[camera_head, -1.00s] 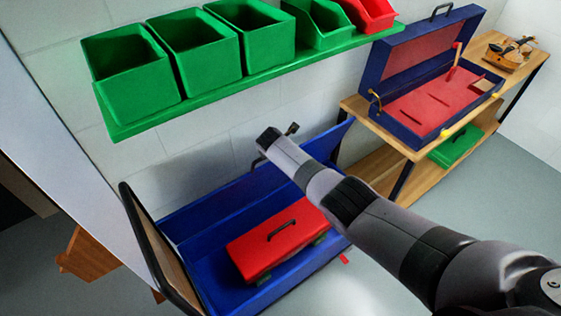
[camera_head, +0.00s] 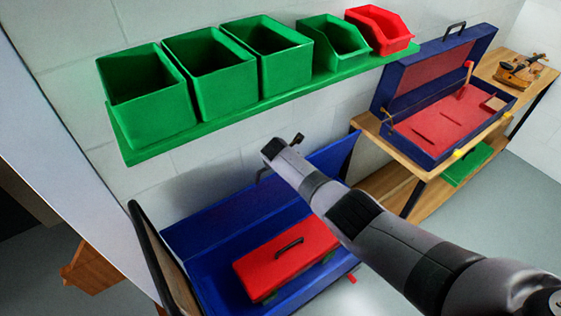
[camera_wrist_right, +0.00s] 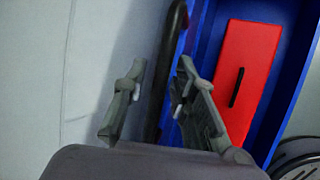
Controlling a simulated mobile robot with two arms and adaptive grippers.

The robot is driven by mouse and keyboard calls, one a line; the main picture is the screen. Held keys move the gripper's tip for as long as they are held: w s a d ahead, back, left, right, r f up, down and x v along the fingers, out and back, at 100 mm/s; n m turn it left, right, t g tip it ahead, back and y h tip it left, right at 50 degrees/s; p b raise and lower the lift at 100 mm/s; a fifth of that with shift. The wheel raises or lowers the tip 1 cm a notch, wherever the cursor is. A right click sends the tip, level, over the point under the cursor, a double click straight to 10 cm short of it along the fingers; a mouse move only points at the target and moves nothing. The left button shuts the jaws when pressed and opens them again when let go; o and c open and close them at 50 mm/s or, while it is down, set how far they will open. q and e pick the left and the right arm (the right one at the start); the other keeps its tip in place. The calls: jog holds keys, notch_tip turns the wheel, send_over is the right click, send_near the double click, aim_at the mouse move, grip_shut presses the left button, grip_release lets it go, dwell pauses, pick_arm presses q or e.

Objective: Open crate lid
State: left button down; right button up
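The blue crate (camera_head: 207,285) stands low by the wall, with a red toolbox (camera_head: 285,262) inside. Its blue lid (camera_head: 215,222) is raised, leaning back toward the wall, with a dark handle (camera_head: 263,174) on its upper edge, partly behind my arm. My right gripper (camera_head: 296,140) is above the lid's upper edge. In the right wrist view my right gripper (camera_wrist_right: 160,75) has its fingers apart, with a dark bar, perhaps the lid handle, showing in the gap; I cannot tell whether they touch. The crate (camera_wrist_right: 200,35) shows beyond. My left gripper is out of view.
Green bins (camera_head: 152,100) and a red bin (camera_head: 380,30) stand on a green wall shelf (camera_head: 155,153) above. A dark-edged panel (camera_head: 158,260) stands left of the crate.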

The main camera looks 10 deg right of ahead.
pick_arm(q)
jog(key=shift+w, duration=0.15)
pick_arm(e)
jog(key=shift+o, duration=0.2)
jog(key=shift+d+f, duration=0.1)
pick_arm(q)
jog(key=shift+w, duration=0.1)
pick_arm(e)
jog(key=v, duration=1.2)
jog(key=shift+f, duration=0.1)
dwell(0.3)
